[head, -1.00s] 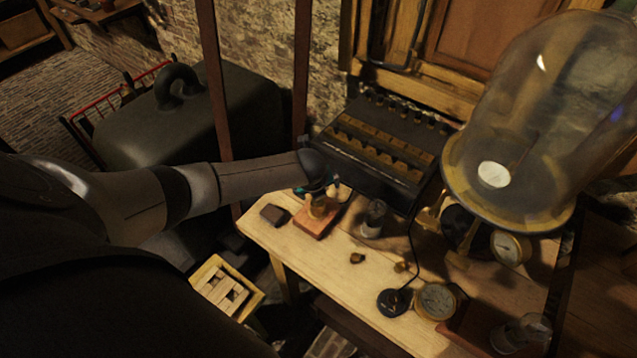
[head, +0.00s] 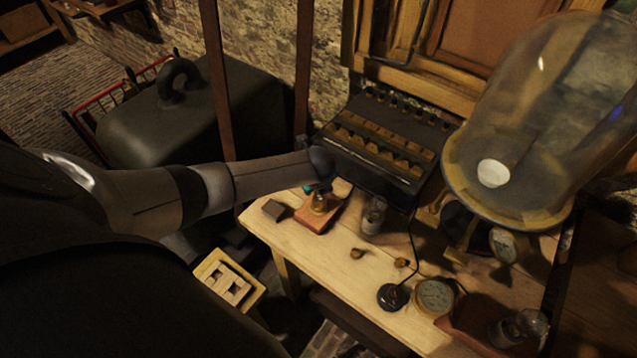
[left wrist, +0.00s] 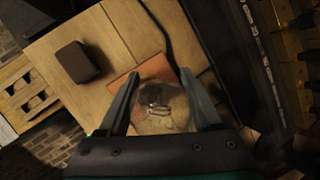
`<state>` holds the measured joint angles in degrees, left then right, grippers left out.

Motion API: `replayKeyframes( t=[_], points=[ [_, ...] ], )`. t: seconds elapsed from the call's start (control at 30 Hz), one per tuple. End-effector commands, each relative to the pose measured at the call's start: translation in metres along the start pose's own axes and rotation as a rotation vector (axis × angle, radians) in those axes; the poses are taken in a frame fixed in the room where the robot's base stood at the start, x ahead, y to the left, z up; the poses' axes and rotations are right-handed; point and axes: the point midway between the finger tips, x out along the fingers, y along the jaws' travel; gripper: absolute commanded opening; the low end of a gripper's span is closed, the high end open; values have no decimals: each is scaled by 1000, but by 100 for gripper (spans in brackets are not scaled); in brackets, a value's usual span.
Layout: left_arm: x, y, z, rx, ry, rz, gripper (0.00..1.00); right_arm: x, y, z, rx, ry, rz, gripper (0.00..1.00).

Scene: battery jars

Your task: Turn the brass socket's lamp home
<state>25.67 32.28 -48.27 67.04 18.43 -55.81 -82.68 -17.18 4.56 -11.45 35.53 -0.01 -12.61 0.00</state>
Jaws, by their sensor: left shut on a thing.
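The brass socket (head: 319,202) stands on a reddish wooden base (head: 317,218) at the table's left end. My left gripper (left wrist: 160,76) is directly over the base. Its two fingers lie on either side of a clear glass lamp (left wrist: 162,104) and are shut on it. Coiled metal shows inside the glass. In the head view my wrist covers much of the lamp, and I cannot tell how deep it sits in the socket. The reddish base (left wrist: 121,88) shows beyond the fingers in the left wrist view. My right gripper is not in view.
A dark block (head: 274,210) lies left of the base. A glass jar (head: 374,215) stands close on its right. A black battery box (head: 370,165) is behind. Small brass pieces, a black disc (head: 392,297) and a gauge (head: 434,296) lie nearer. A large glass dome (head: 540,110) stands right.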

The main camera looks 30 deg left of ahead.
Motion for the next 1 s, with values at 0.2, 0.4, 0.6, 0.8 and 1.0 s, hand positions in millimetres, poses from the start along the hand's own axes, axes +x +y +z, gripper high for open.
replayKeyframes(
  t=[0.2,0.4,0.6,0.8,1.0],
  points=[
    [0,0,0,0,0,0,28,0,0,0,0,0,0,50],
    [-1,0,1,64,14,-25,25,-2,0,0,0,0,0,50],
    [0,-4,-2,276,66,-113,25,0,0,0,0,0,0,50],
    [1,-7,-5,447,108,-185,25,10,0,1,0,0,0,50],
    [0,-8,-6,506,124,-209,25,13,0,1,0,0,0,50]
  ],
)
